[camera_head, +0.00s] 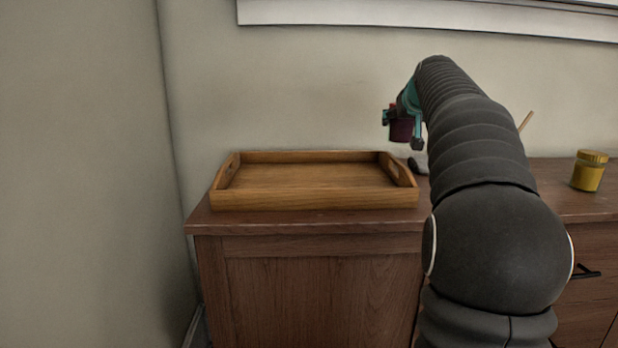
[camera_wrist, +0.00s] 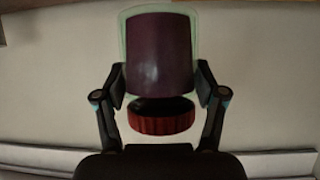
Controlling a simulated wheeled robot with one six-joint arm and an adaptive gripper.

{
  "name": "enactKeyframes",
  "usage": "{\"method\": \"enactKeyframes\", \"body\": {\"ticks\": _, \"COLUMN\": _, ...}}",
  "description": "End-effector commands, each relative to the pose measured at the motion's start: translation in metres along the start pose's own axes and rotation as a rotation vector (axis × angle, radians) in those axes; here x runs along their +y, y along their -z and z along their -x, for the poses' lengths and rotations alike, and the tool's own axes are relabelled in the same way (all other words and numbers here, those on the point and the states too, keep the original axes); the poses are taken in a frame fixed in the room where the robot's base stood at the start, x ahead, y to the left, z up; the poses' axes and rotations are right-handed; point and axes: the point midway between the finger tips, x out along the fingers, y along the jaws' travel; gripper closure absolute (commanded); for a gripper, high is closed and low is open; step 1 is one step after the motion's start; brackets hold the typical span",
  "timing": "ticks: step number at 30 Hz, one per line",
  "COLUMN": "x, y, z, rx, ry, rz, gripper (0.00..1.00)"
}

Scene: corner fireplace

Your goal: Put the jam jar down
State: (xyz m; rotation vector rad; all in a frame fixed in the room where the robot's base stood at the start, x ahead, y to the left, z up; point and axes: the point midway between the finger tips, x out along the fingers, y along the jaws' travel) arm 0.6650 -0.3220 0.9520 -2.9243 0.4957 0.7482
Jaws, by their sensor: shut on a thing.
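The jam jar is a dark purple jar with a red lid, seen in the head view (camera_head: 401,130) and large in the wrist view (camera_wrist: 160,52). My gripper (camera_wrist: 160,84) is shut on it, one finger on each side of its body. In the head view, the jar hangs in the air, roughly upright with its lid on top, above the cabinet near the right end of a wooden tray. Nothing touches its underside. My arm hides part of the gripper.
The wooden tray (camera_head: 315,201) with raised handled ends is empty on the brown cabinet (camera_head: 310,228). A yellow jar (camera_head: 587,172) stands at the far right. A small dark grey object (camera_head: 418,165) and a thin wooden stick (camera_head: 526,121) are partly hidden by my arm.

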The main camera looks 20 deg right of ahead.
Motion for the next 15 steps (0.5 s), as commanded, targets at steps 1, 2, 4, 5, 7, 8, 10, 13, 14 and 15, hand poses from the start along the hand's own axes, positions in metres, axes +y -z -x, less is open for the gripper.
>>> {"method": "enactKeyframes", "body": {"ticks": 1, "x": 0.002, "y": 0.002, "z": -0.001, "rx": 0.003, "ry": 0.035, "rz": 0.016, "gripper": 0.82}}
{"method": "enactKeyframes", "body": {"ticks": 2, "x": 0.002, "y": 0.002, "z": -0.002, "rx": 0.002, "ry": 0.062, "rz": 0.031, "gripper": 0.82}}
{"method": "enactKeyframes", "body": {"ticks": 4, "x": 0.000, "y": 0.004, "z": -0.003, "rx": 0.004, "ry": 0.136, "rz": 0.071, "gripper": 0.82}}
{"method": "enactKeyframes", "body": {"ticks": 5, "x": -0.002, "y": 0.006, "z": -0.003, "rx": 0.004, "ry": 0.171, "rz": 0.090, "gripper": 0.82}}
{"method": "enactKeyframes", "body": {"ticks": 7, "x": -0.005, "y": 0.010, "z": -0.002, "rx": 0.004, "ry": 0.265, "rz": 0.141, "gripper": 0.82}}
{"method": "enactKeyframes", "body": {"ticks": 8, "x": -0.006, "y": 0.012, "z": 0.000, "rx": 0.005, "ry": 0.303, "rz": 0.164, "gripper": 0.82}}
{"method": "enactKeyframes", "body": {"ticks": 10, "x": -0.009, "y": 0.017, "z": 0.004, "rx": 0.006, "ry": 0.379, "rz": 0.206, "gripper": 0.82}}
{"method": "enactKeyframes", "body": {"ticks": 13, "x": -0.013, "y": 0.021, "z": 0.009, "rx": 0.005, "ry": 0.455, "rz": 0.249, "gripper": 0.82}}
{"method": "enactKeyframes", "body": {"ticks": 14, "x": -0.013, "y": 0.022, "z": 0.011, "rx": 0.005, "ry": 0.470, "rz": 0.258, "gripper": 0.82}}
{"method": "enactKeyframes", "body": {"ticks": 15, "x": -0.014, "y": 0.023, "z": 0.013, "rx": 0.006, "ry": 0.486, "rz": 0.267, "gripper": 0.82}}
